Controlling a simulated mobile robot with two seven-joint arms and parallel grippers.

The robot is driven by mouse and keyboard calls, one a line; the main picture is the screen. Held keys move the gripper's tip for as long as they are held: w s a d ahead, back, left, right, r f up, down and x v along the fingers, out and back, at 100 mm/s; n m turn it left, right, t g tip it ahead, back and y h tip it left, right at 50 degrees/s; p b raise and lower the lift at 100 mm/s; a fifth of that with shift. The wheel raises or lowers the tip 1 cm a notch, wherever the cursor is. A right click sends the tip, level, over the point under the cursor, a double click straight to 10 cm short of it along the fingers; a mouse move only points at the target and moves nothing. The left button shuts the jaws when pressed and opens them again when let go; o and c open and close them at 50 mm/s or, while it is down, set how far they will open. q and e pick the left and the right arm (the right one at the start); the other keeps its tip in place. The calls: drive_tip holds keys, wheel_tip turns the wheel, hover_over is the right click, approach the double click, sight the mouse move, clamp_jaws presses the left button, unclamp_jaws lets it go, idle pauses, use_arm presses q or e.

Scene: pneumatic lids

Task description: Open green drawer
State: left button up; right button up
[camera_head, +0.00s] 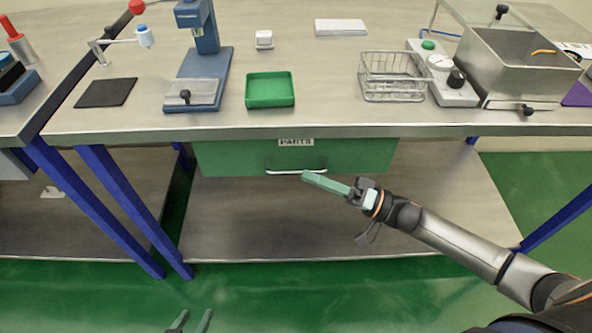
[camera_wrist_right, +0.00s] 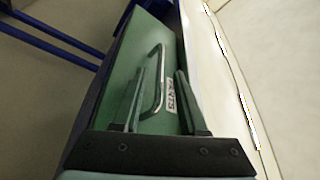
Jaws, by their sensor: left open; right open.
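The green drawer (camera_head: 230,158) hangs under the front of the workbench, with a "PARTS" label at its top and a metal bar handle (camera_head: 296,172) on its front. Its front is level below the bench edge and looks shut. My right gripper (camera_head: 308,177) reaches in from the right, with its fingertips close to the handle's right end. In the right wrist view the handle (camera_wrist_right: 158,80) shows between the two open fingers (camera_wrist_right: 157,80); I cannot tell whether they touch it. My left gripper (camera_head: 190,318) is open and empty at the bottom edge, far from the drawer.
The workbench (camera_head: 330,115) carries a green tray (camera_head: 270,90), a wire basket (camera_head: 392,77), a blue press (camera_head: 200,75) and a metal chamber (camera_head: 515,62). A lower shelf (camera_head: 300,225) lies beneath the drawer. Blue legs (camera_head: 130,210) stand at the left. The floor in front is clear.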

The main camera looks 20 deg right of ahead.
sight(297, 171)
drive_tip(key=shift+x, duration=2.1)
drive_tip(key=shift+c, duration=0.3)
clamp_jaws()
